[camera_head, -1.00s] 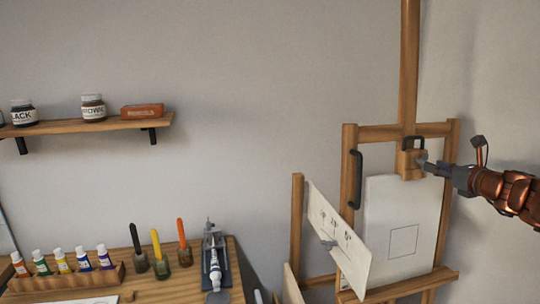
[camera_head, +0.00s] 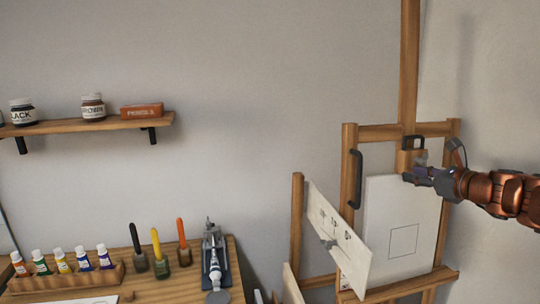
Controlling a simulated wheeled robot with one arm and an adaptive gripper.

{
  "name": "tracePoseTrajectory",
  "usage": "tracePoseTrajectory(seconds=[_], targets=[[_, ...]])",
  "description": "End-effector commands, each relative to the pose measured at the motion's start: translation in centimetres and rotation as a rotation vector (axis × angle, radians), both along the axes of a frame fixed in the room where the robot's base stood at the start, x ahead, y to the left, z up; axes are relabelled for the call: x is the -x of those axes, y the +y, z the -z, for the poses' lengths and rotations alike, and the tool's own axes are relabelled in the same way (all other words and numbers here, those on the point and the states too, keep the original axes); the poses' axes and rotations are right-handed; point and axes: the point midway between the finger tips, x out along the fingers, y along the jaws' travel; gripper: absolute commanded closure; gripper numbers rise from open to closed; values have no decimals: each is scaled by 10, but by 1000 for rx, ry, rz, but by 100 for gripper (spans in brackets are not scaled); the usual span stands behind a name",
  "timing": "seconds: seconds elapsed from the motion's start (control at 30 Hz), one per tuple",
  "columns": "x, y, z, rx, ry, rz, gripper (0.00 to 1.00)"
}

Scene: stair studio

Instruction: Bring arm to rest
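My arm reaches in from the right edge in the head view, with copper-coloured links. My gripper (camera_head: 412,174) points left in front of the wooden easel (camera_head: 408,70), just below the easel's wooden clamp block (camera_head: 404,161) with its dark handle. The fingers overlap the top edge of the white canvas (camera_head: 395,244) in the picture; I cannot tell whether they touch it or the block. The fingers are small and seen from the side, so whether they are open or shut does not show. I see nothing clearly held.
A second board (camera_head: 338,238) leans left of the canvas. A black handle (camera_head: 356,179) is on the easel's left post. The wooden table (camera_head: 185,283) at lower left holds paint tubes and brushes. A wall shelf (camera_head: 70,127) carries jars and a box. The wall between is clear.

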Motion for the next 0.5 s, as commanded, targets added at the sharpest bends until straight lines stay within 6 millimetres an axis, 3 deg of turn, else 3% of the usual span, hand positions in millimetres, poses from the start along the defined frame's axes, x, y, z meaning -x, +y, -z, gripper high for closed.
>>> tracePoseTrajectory(seconds=[0.03,0.2,0.37,0.5], targets=[[7,32,2,70,0,-72,67],[43,129,26,336,-1,-341,67],[98,204,60,600,-16,-615,67],[160,251,98,835,-38,-882,67]])
